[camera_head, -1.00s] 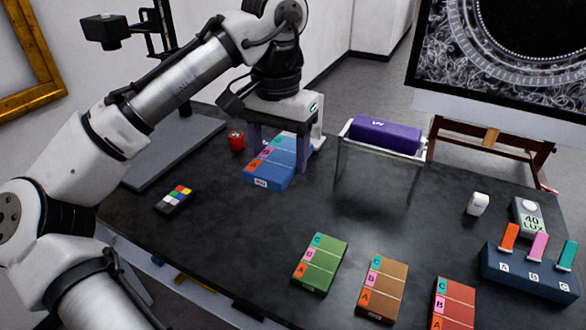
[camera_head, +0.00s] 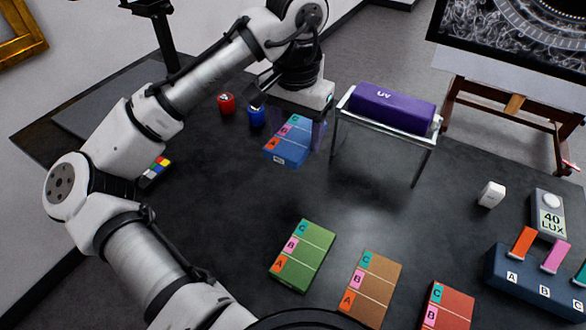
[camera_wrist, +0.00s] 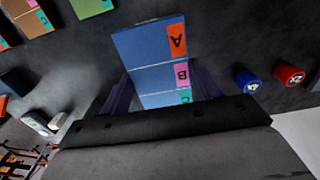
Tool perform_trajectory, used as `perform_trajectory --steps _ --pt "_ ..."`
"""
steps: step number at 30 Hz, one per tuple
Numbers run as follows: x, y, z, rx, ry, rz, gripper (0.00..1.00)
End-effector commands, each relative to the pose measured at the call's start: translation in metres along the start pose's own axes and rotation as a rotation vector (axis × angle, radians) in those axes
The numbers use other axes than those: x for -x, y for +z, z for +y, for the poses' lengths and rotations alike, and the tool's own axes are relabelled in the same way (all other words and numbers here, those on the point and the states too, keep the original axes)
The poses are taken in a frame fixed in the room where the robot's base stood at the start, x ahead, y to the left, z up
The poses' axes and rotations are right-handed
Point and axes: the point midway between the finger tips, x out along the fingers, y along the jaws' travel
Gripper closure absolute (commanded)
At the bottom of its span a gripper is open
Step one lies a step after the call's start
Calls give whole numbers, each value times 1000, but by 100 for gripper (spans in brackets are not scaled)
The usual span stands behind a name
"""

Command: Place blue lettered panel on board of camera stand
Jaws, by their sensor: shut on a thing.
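The blue lettered panel (camera_head: 284,151) has orange, pink and teal tabs marked A, B and C. My gripper (camera_wrist: 163,90) is shut on it, with a purple finger at each side in the wrist view. The panel's A end points away from the gripper, and its C end is partly hidden by the gripper body. Whether the panel touches the table is unclear. The camera stand's grey board (camera_head: 92,118) lies at the far left of the table, left of my gripper, with a dark column (camera_head: 165,40) behind it. My arm hides part of the board.
Red (camera_head: 227,104) and blue (camera_head: 256,116) cans stand left of the panel. A purple UV lamp on a metal frame (camera_head: 338,118) is close on the right. A colour chart (camera_head: 156,170) lies left. Green (camera_head: 302,257), brown (camera_head: 371,290) and red (camera_head: 446,308) panels lie in front.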

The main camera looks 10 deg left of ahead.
Motion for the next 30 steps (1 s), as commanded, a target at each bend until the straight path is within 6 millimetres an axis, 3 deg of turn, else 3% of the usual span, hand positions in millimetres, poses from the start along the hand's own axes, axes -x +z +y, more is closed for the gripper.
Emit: perform_trajectory --steps 3,9,16,22,30 --pt "-33 1 1 -1 6 -1 61" --pt "-66 0 0 0 2 0 61" --pt "-83 0 0 0 1 1 61" --pt "-112 0 0 2 0 -1 61" --pt "-115 0 0 0 -1 1 61"
